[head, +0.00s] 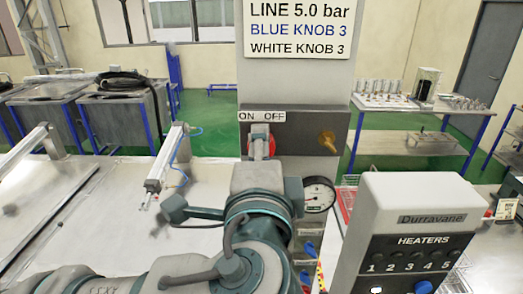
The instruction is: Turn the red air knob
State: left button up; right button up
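The red air knob (272,146) is on the dark panel of the grey column, under the ON OFF label (262,116). Only red edges of it show at either side; its middle is hidden. My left arm comes in from the lower left and bends up to the column. My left gripper (261,143) is in front of the knob, overlapping it in the picture. The wrist hides much of the gripper, so I cannot tell whether the fingers are open or shut, or touch the knob. My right gripper is out of view.
A brass fitting (327,141) sits right of the knob. A pressure gauge (319,194) and blue knobs (308,248) are below, close to my wrist. The heaters box (410,215) stands at right. A white cylinder (165,158) rises at left. The sign (298,29) reads LINE 5.0 bar.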

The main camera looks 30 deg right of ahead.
pick_arm(q)
jog(key=shift+w+m, duration=0.1)
jog(key=shift+m, duration=0.3)
jog(key=o, duration=1.1)
jog(key=shift+w, duration=0.1)
jog(key=shift+o, duration=0.2)
jog(key=shift+w+d+f, duration=0.15)
jog(key=shift+w+d, duration=0.2)
jog(key=shift+w, duration=0.05)
jog(key=v, duration=1.1)
jog(key=shift+s, duration=0.4)
jog(key=shift+w, duration=0.1)
